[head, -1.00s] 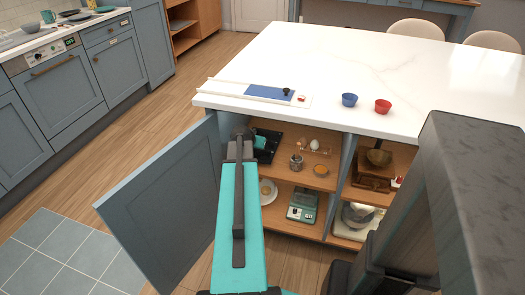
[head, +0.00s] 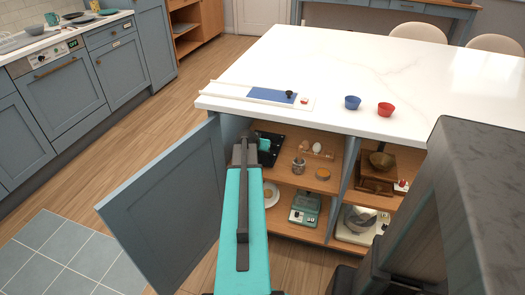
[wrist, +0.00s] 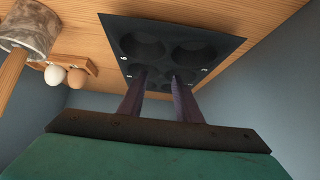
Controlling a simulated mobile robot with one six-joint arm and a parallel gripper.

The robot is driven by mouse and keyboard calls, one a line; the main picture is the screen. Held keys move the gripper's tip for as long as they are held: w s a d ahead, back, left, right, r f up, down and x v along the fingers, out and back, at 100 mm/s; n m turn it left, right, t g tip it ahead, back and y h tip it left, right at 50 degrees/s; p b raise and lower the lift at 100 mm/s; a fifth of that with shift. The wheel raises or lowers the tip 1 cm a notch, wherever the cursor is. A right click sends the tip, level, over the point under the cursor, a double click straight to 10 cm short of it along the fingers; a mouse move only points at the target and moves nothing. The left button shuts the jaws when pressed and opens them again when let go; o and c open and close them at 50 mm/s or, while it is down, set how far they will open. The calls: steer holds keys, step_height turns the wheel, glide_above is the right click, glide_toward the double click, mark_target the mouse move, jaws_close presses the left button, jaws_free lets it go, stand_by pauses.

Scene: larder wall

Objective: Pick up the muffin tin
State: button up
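The muffin tin (wrist: 172,30) is dark, with several round cups and small white marks. It lies on the wooden shelf in the wrist view, beyond my fingers. In the head view the tin (head: 274,150) shows on the upper shelf at the left of the open cupboard, partly behind my arm. My gripper (wrist: 160,82) has its two fingers apart, with their tips overlapping the near end of the tin in the wrist view. Nothing is visibly clamped. I cannot tell whether the fingertips touch the tin. The fingertips are hidden in the head view.
Two eggs (wrist: 66,76) in a wooden holder and a grey cylindrical thing (wrist: 30,28) stand beside the tin. The open cupboard door (head: 165,205) is left of my arm. The white counter (head: 340,65) overhangs the shelf. A green scale (head: 305,208) stands on the lower shelf.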

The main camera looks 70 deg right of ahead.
stand_by(0.3)
steer(key=shift+w+x, duration=0.1)
steer(key=shift+x, duration=0.75)
steer(key=shift+w+x, duration=0.15)
steer(key=shift+x, duration=1.6)
steer(key=shift+r, duration=0.1)
jaws_close()
